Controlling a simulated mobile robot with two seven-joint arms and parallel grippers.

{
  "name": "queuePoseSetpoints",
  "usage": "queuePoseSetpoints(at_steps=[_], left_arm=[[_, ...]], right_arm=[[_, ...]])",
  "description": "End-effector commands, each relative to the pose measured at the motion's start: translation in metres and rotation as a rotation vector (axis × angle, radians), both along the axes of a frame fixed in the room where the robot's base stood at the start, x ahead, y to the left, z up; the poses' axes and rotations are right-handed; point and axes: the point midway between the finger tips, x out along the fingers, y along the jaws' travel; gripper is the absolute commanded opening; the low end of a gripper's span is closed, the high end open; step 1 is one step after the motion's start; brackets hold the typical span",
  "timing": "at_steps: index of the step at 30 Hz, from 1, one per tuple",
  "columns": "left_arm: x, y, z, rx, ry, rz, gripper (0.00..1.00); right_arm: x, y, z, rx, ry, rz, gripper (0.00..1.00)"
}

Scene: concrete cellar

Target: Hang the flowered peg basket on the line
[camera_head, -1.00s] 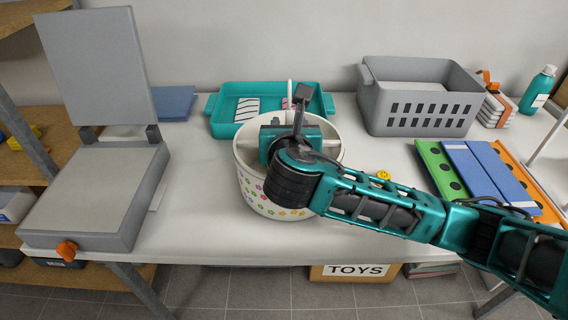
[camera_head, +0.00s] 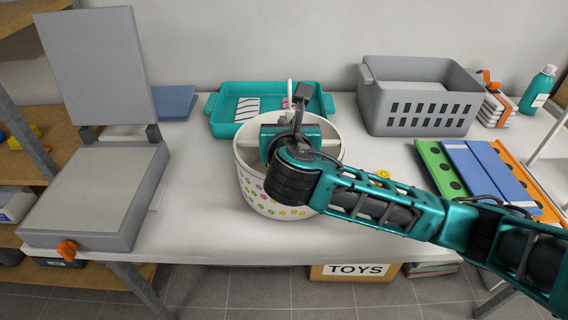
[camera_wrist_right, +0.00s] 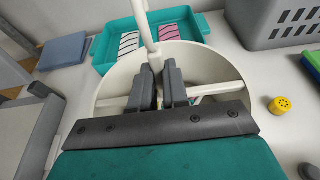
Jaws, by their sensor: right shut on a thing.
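The flowered peg basket (camera_head: 258,196) is a white round tub with coloured flower dots, upright on the white table in the head view. Its pale inner wall and crossbar show in the wrist view (camera_wrist_right: 220,72), with a white hook stem (camera_wrist_right: 142,22) rising from the middle. My right gripper (camera_wrist_right: 158,86) is over the basket's centre, its dark fingers closed around the base of the stem. In the head view my right wrist hides part of the basket and the fingertips. My left gripper is not in view. I cannot make out a line.
A teal tray (camera_head: 222,128) with striped items stands just behind the basket. A grey crate (camera_head: 374,112) is behind right. A hinged grey device (camera_head: 95,195) stands left. A small yellow round thing (camera_wrist_right: 281,105), green, blue and orange boards (camera_head: 470,168) lie right.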

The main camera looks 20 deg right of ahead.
Motion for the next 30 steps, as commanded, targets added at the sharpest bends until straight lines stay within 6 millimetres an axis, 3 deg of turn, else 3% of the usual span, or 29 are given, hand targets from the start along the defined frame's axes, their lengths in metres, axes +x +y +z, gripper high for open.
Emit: queuePoseSetpoints(at_steps=[8, 18, 30], left_arm=[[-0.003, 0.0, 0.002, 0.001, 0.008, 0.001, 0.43], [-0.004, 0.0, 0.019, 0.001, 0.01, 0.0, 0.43], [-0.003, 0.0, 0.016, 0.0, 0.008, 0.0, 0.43]], right_arm=[[0.0, 0.0, 0.005, 0.001, -0.002, 0.001, 0.0], [0.0, 0.0, 0.022, 0.001, -0.002, 0.001, 0.0], [0.0, 0.0, 0.036, 0.0, -0.003, 0.001, 0.0]])
